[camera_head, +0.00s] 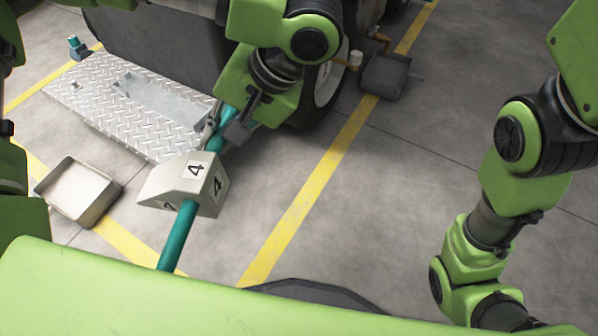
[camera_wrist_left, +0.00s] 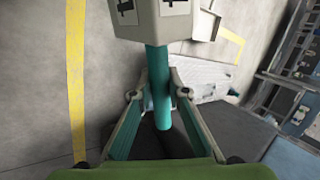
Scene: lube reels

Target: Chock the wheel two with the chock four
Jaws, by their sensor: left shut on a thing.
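Chock four (camera_head: 207,190) is a cream wedge block with black "4" labels and a teal handle bar (camera_head: 178,235). It hangs in the air over the floor at left of centre. My left gripper (camera_head: 213,135) is shut on the teal bar on the far side of the block. In the left wrist view the fingers (camera_wrist_left: 158,98) close around the bar, with the block (camera_wrist_left: 165,18) beyond them. A dark wheel with a pale rim (camera_head: 328,80) stands behind my left arm, partly hidden; no number shows on it. My right gripper is out of view.
A diamond-plate metal platform (camera_head: 160,143) lies at the left. A grey tray (camera_head: 78,190) stands on the floor near it, and a dark drip pan (camera_head: 386,77) sits right of the wheel. Yellow lines (camera_head: 310,185) cross the floor; the floor right of centre is clear.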

